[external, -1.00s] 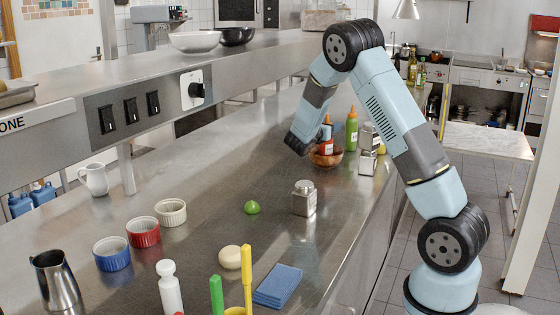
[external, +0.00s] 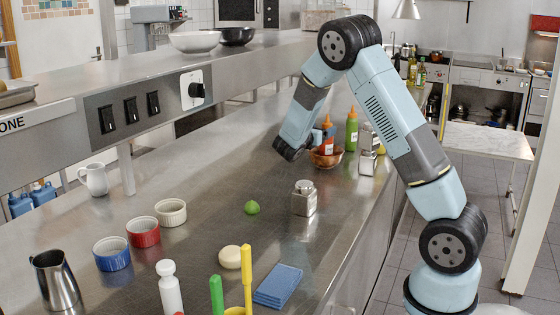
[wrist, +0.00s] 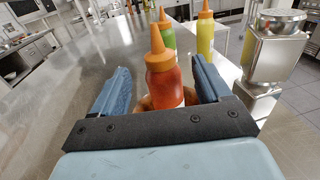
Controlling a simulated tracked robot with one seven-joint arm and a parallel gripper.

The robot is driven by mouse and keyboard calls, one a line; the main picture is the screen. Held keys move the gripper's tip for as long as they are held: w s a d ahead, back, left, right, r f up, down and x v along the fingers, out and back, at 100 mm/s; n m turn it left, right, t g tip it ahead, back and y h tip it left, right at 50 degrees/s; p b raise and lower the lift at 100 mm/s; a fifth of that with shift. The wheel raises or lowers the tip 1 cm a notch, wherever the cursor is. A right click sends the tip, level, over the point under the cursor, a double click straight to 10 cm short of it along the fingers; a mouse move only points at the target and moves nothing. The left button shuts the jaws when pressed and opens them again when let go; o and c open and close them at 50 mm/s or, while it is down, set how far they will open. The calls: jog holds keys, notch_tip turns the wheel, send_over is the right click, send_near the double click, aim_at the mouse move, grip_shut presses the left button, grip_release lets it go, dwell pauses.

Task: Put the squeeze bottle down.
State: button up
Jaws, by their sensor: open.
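The red squeeze bottle with an orange nozzle (wrist: 164,82) stands upright between my gripper's fingers in the wrist view. It also shows in the external view (external: 328,145), partly hidden by my gripper. My gripper (wrist: 160,88) is open, with one blue finger on each side of the bottle and gaps visible. A brown wooden bowl (external: 326,159) is at the bottle's foot. I cannot tell whether the bottle stands in the bowl or just beside it.
A green bottle (external: 351,130) and a yellow bottle (wrist: 205,34) stand behind. A metal shaker (wrist: 272,50) is to the right. Another metal shaker (external: 304,198) and a green lime (external: 252,207) sit nearer on the steel counter (external: 215,185). Open counter lies to the left.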

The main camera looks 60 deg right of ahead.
jog(key=s+a+r+m+t+y, duration=0.2)
jog(key=s+a+r+m+y, duration=0.2)
jog(key=s+a, duration=0.4)
jog(key=s+a+r+m+t+y, duration=0.3)
jog(key=s+a+m+y, duration=0.4)
jog(key=a, duration=1.4)
jog(key=s+a+r+m+t+y, duration=0.3)
jog(key=s+a+r+m+y, duration=0.2)
jog(key=s+a, duration=0.5)
jog(key=a+y, duration=0.1)
jog(key=a, duration=0.4)
jog(key=shift+s+a+y, duration=0.3)
jog(key=shift+s+y, duration=0.05)
jog(key=shift+y, duration=0.05)
